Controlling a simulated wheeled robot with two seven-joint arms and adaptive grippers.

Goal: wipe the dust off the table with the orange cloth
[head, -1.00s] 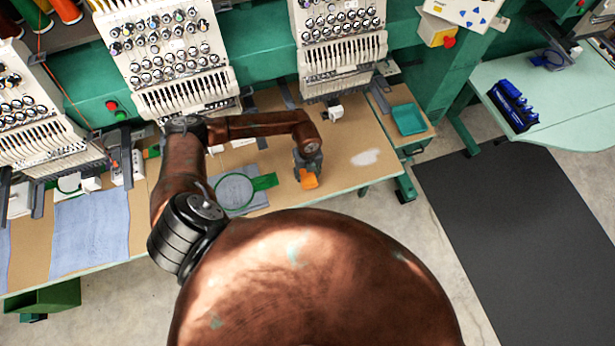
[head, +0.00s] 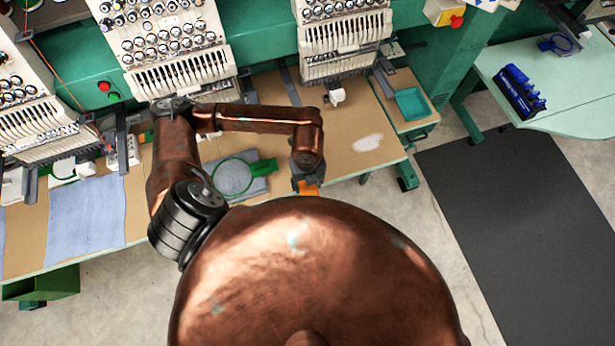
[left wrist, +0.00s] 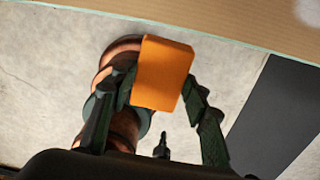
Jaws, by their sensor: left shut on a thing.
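The orange cloth (head: 309,188) is a folded block held in my left gripper (head: 307,180), at the table's front edge in the head view. In the left wrist view the cloth (left wrist: 162,73) sits between the two dark fingers of the left gripper (left wrist: 160,95), with floor behind it. The dust (head: 368,143) is a pale patch on the brown table (head: 345,165), to the right of the gripper. The dust also shows at the top right corner of the left wrist view (left wrist: 309,10). My right gripper is not in view.
A green hoop (head: 233,176) on grey fabric lies left of the gripper. Embroidery machines (head: 180,70) line the back of the table. A teal tray (head: 411,103) stands to the right of the dust. A dark mat (head: 510,220) covers the floor at right.

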